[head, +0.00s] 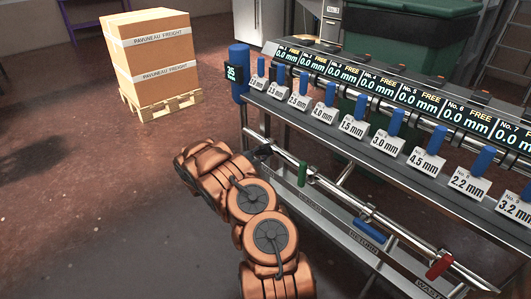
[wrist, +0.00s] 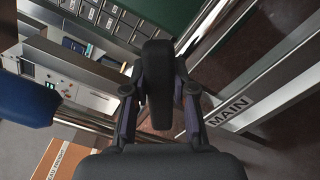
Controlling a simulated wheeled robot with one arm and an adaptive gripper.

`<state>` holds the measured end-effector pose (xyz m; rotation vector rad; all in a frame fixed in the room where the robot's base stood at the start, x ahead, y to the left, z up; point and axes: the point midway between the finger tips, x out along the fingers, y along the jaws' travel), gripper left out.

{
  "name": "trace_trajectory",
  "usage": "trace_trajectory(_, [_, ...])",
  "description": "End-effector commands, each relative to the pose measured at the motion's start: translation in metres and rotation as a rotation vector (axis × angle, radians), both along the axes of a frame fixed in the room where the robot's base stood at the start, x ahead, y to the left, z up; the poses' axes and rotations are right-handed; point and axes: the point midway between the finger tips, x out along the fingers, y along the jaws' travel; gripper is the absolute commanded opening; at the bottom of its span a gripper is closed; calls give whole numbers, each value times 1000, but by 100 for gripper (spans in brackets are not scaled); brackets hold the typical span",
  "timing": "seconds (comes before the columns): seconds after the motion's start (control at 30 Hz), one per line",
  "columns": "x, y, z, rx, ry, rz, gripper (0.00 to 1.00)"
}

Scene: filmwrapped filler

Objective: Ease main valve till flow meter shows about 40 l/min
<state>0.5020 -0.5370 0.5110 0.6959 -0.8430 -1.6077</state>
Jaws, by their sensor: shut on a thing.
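My gripper (wrist: 160,98) is shut on a black handle (wrist: 157,70) between its two fingers in the wrist view. A white label reading MAIN (wrist: 232,112) is on the rail beside it, so the handle appears to be the main valve's. In the head view my gripper (head: 262,152) is a small dark shape at the left end of the lower pipe, and my arm covers much of it. The handle's angle is hard to tell there. A small dark display, apparently the flow meter (head: 232,73), reads 25 on the blue cylinder; its unit is too small to read.
Above runs a row of numbered displays (head: 345,75) reading 0.0 mm. A wrapped carton (head: 150,55) on a pallet stands back left. The left floor is clear.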

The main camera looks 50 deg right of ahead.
Motion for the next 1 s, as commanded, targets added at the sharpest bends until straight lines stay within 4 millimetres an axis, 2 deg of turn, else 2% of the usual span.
trace_trajectory(0.3, [0,1,-1,2,2,0,0])
trace_trajectory(0.33, [0,1,-1,2,2,0,29])
trace_trajectory(0.57, [0,0,-1,1,1,-1,52])
trace_trajectory(0.87, [0,1,0,1,0,-1,52])
trace_trajectory(1.0, [2,9,0,0,0,1,52])
